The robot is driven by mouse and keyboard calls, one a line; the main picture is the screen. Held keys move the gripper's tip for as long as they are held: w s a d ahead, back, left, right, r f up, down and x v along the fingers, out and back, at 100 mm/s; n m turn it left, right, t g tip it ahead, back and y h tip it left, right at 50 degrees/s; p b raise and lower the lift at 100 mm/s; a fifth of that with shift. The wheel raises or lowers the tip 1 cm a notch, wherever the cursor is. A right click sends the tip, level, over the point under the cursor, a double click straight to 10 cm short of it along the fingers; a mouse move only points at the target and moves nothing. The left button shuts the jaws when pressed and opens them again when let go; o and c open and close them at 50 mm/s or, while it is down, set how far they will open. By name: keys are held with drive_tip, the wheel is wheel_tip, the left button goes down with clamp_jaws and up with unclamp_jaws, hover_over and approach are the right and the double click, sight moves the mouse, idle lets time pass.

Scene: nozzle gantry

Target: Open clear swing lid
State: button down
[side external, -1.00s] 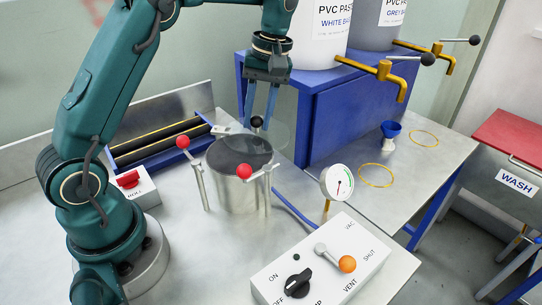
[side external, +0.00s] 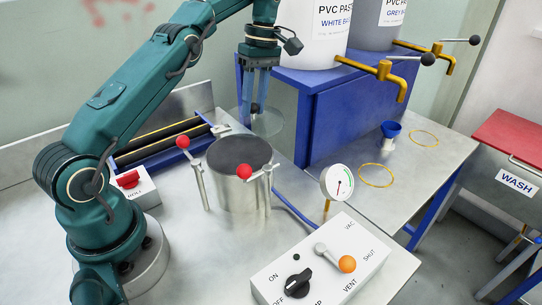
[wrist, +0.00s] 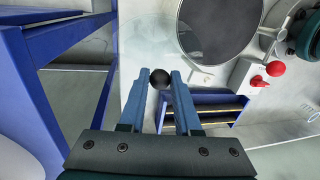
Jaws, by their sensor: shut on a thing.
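The metal pot (side external: 238,192) stands on the steel bench with its round top uncovered. It also shows in the wrist view (wrist: 222,25). My gripper (side external: 257,107) is shut on the lid's black knob (wrist: 159,78), which sits between the blue fingertips in the wrist view.
Two red-ball clamp handles (side external: 183,142) (side external: 244,171) stand at the pot's sides. A gauge (side external: 337,183) and control box (side external: 320,262) are in front. A blue stand (side external: 345,115) with paste drums is close behind right of the lid. Rollers (side external: 165,142) lie left.

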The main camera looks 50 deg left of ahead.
drive_tip(key=shift+s+a+n, duration=0.15)
drive_tip(key=shift+a+n, duration=0.2)
drive_tip(key=shift+n, duration=0.05)
idle(0.4)
drive_tip(key=c, duration=0.6)
unclamp_jaws()
drive_tip(key=shift+c, duration=0.2)
drive_tip(key=shift+d, duration=0.2)
